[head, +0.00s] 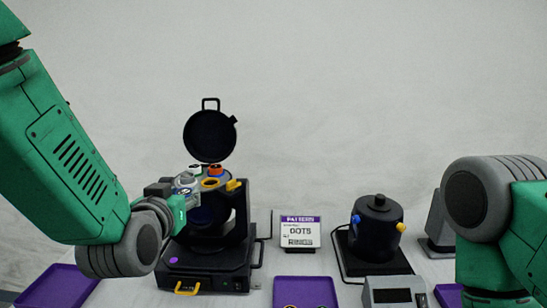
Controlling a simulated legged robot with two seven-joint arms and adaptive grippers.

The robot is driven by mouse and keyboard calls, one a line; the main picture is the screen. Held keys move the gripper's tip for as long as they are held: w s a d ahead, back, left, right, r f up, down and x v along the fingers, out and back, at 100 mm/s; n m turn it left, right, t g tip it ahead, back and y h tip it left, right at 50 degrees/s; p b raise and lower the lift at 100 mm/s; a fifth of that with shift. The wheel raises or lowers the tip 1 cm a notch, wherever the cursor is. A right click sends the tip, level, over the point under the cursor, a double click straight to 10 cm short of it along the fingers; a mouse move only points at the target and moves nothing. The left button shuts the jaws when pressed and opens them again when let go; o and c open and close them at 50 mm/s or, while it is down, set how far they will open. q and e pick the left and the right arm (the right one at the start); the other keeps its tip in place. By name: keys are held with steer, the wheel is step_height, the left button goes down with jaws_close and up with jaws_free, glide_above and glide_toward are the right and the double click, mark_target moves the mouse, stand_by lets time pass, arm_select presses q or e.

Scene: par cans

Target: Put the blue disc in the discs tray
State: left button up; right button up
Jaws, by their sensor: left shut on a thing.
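My left gripper (190,186) is at the open-lidded black par can (240,225) left of the middle, over its upper front. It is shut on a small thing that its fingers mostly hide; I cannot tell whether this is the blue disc. A yellow-orange ring and a red-orange piece (215,170) show just right of the fingers. A dark blue round surface (203,215) shows below them, in the can. A purple tray (305,286) at the bottom middle holds ring-shaped things, cut off by the frame. My right gripper is not in view.
The can's round black lid (210,136) stands up behind my left gripper. A second black can (377,228) with blue and yellow knobs stands at right. Another purple tray (60,288) lies at left. A grey box (393,292) is at front.

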arm_select(q)
steer(key=s+a+f+b, duration=0.2)
steer(key=s+f, duration=0.3)
steer(key=f, duration=0.6)
steer(key=s+a+f+b, duration=0.2)
steer(key=s+f, duration=0.3)
steer(key=f, duration=0.7)
steer(key=shift+s+a+b, duration=0.15)
steer(key=shift+a+b, duration=0.2)
steer(key=shift+a, duration=0.35)
steer(key=shift+f, duration=0.1)
